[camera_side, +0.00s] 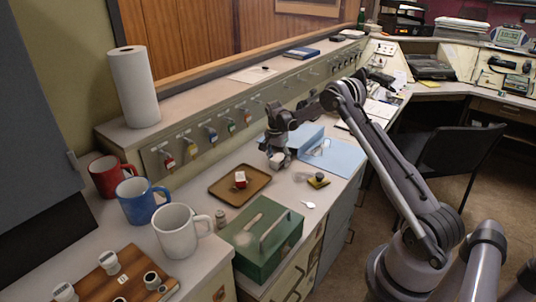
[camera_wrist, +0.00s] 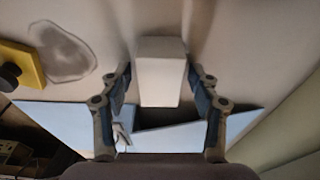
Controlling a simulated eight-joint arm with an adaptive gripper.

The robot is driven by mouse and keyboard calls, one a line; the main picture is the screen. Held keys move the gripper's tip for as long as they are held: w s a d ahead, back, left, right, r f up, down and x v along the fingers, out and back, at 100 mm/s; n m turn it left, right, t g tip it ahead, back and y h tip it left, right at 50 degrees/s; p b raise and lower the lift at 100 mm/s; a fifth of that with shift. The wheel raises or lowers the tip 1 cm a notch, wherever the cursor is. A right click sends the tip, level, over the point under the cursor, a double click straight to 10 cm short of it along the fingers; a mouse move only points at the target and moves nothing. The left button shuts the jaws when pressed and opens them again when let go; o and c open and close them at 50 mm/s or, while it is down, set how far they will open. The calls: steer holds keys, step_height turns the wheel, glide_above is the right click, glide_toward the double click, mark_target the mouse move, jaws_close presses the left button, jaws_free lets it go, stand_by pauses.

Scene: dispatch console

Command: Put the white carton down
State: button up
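The white carton (camera_wrist: 160,72) is a plain block between the two fingers of my gripper (camera_wrist: 159,84) in the wrist view. A narrow gap shows on each side of it, so the fingers look open and apart from it. In the side view the carton (camera_side: 278,160) shows under my gripper (camera_side: 277,152), low over or on the counter, beside the light-blue folder. Its underside is hidden, so I cannot tell its contact with the counter for sure.
Left of the carton is a brown tray (camera_side: 220,191) holding a small red-and-white item. A yellow-and-black object (camera_side: 318,181) and a green box (camera_side: 257,252) are nearer the front. The light-blue folder (camera_side: 340,158) lies to the right. Mugs stand at left.

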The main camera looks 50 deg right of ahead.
mark_target(275, 159)
step_height(275, 159, up, 12)
steer(key=a, duration=0.2)
steer(key=s+a+r+n+t, duration=0.2)
steer(key=a+r+n, duration=0.2)
steer(key=a+r, duration=0.5)
steer(key=s+a+r+n+t, duration=0.1)
steer(key=s+a+r+n, duration=0.45)
steer(key=a, duration=0.35)
steer(key=s+a+f+n+t+y, duration=0.1)
steer(key=s+a+f+n+t, duration=0.1)
steer(key=s+a+n, duration=0.2)
steer(key=s+a+f+n+t, duration=0.2)
steer(key=s+a+n, duration=0.2)
steer(key=s+a, duration=0.4)
steer(key=s, duration=0.4)
steer(key=shift+s+y, duration=0.15)
steer(key=shift+y, duration=0.25)
steer(key=shift+o, duration=0.3)
steer(key=shift+n, duration=0.25)
